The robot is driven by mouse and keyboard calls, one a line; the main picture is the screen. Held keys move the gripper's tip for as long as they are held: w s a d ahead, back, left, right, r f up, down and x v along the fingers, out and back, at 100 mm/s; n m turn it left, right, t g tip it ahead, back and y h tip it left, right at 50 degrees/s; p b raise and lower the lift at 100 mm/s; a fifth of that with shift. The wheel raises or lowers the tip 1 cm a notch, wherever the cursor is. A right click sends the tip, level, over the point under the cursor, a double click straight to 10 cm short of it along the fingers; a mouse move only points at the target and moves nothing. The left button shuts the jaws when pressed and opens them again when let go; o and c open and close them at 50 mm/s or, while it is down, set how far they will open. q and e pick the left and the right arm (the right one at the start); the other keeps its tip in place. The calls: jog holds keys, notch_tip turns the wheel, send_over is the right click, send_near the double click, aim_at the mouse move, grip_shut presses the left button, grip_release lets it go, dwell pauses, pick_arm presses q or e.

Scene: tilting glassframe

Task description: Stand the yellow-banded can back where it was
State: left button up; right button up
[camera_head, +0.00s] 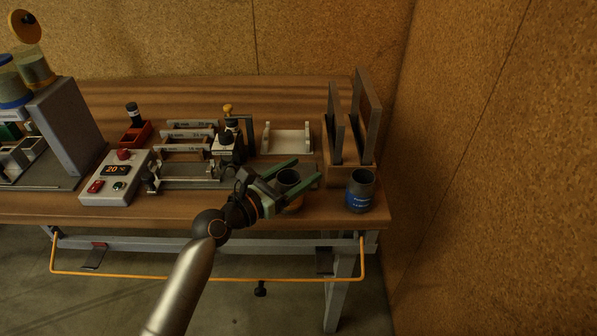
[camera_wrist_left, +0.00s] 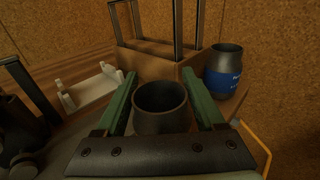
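A dark, open-topped can (camera_head: 289,178) stands upright near the front edge of the table, left of the blue-banded can. A sliver of yellow-orange shows low on its side in the head view; the rest of its band is hidden. My left gripper (camera_head: 308,168) has its two green fingers on either side of this can. In the left wrist view the can (camera_wrist_left: 161,100) sits between the fingers (camera_wrist_left: 160,88), very close to both; I cannot tell whether they touch it. My right gripper is in neither view.
A blue-banded can (camera_head: 360,192) stands at the right front corner. Behind is a wooden rack (camera_head: 345,172) with upright dark frames. A white cradle (camera_head: 287,138) lies further back. A grey control box (camera_head: 115,178) and fixtures stand left. An orange rail (camera_head: 210,278) runs below the table front.

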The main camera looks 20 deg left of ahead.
pick_arm(q)
jog(key=shift+o, duration=1.3)
jog(key=shift+r, duration=0.1)
jog(key=v, duration=1.2)
